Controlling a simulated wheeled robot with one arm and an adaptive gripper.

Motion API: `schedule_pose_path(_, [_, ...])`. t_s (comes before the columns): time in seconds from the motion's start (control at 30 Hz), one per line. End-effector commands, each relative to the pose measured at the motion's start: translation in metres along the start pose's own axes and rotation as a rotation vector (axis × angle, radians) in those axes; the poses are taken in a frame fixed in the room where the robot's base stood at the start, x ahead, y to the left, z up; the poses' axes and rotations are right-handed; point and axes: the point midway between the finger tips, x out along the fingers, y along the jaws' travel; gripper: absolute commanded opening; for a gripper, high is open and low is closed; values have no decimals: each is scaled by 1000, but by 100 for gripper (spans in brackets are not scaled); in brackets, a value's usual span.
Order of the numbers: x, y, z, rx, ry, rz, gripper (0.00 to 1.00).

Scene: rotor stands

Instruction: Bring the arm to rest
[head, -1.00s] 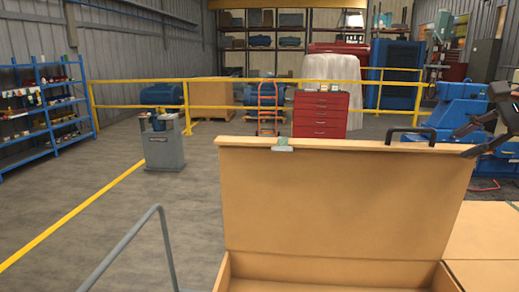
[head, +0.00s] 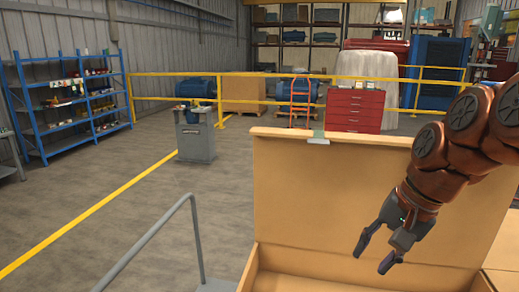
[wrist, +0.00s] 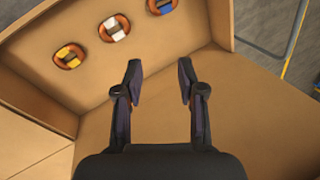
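My gripper (head: 376,261) is in the head view at the right, at the end of my copper-coloured arm. It hangs in front of the raised lid of an open tan case (head: 330,185), with its fingers pointing down and left. In the wrist view my gripper (wrist: 160,82) has its two dark fingers spread apart with nothing between them. Beyond the fingertips is a tan panel of the case (wrist: 225,110).
The wrist view shows a yellow-marked orange piece (wrist: 69,56), a white-marked one (wrist: 115,27) and a blue-marked one (wrist: 162,6) in a row. A grey rail (head: 150,243) stands left of the case. Open floor (head: 110,235) lies further left.

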Motion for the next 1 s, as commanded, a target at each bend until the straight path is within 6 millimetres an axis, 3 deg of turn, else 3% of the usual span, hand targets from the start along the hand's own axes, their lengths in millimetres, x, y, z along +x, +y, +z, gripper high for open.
schedule_pose_path(0.27, [69, 35, 70, -234, -78, 155, 39])
schedule_pose_path(0.6, [132, 109, 144, -480, -185, 316, 39])
schedule_pose_path(0.8, [148, 137, 163, -552, -220, 361, 39])
schedule_pose_path(1.0, [151, 142, 166, -567, -225, 368, 39])
